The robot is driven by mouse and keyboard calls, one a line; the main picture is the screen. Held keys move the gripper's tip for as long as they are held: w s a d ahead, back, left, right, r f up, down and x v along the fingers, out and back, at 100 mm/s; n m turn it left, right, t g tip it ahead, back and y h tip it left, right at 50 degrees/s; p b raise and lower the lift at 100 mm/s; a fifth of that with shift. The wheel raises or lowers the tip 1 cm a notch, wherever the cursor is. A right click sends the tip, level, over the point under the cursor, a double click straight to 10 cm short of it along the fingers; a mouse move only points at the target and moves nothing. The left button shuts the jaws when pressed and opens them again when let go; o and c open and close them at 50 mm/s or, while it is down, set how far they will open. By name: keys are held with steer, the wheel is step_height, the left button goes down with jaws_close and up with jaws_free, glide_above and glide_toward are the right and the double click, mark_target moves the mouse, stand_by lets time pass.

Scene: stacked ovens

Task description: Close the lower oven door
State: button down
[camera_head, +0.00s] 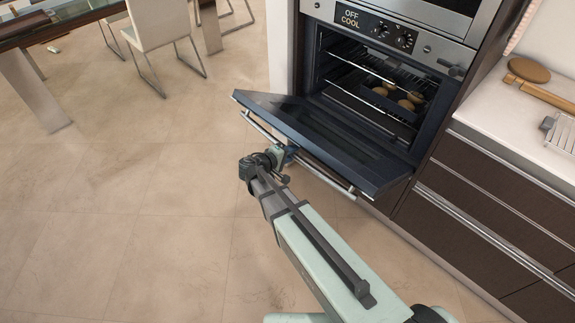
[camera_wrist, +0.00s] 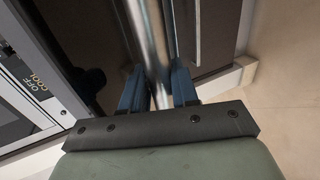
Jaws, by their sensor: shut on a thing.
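The lower oven (camera_head: 375,75) has its door (camera_head: 325,140) hinged down, tilted outward and partly open. A long metal bar handle (camera_head: 325,176) runs along the door's outer side, below its top edge. My gripper (camera_head: 286,158) is at the handle, left of the bar's middle. In the wrist view my gripper's blue fingers (camera_wrist: 160,92) stand on both sides of the handle bar (camera_wrist: 152,45) and are shut on it. The fingertips are partly hidden by the door and arm in the head view.
Baked goods (camera_head: 405,98) sit on a rack inside the oven. A control panel (camera_head: 375,27) reading "OFF COOL" is above. Drawers with a counter (camera_head: 500,110) stand to the right. A dining table (camera_head: 60,18) and chairs (camera_head: 155,25) are at back left. Open floor (camera_head: 130,190) lies at left.

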mark_target(302, 131)
steer(key=shift+g+y, duration=0.9)
steer(key=w+d+r, duration=0.1)
steer(key=r, duration=0.2)
steer(key=w+d+r, duration=0.1)
steer(key=r, duration=0.1)
steer(key=w+d+r, duration=0.1)
steer(key=r, duration=0.2)
steer(key=shift+w+d+r, duration=0.3)
steer(key=shift+w+d, duration=0.1)
steer(key=w+d+r+g+y, duration=0.5)
steer(key=w+d+r, duration=1)
steer(key=w+d, duration=0.1)
steer(key=shift+w+d+r, duration=0.15)
steer(key=shift+w+d, duration=0.2)
steer(key=c, duration=1)
jaws_free()
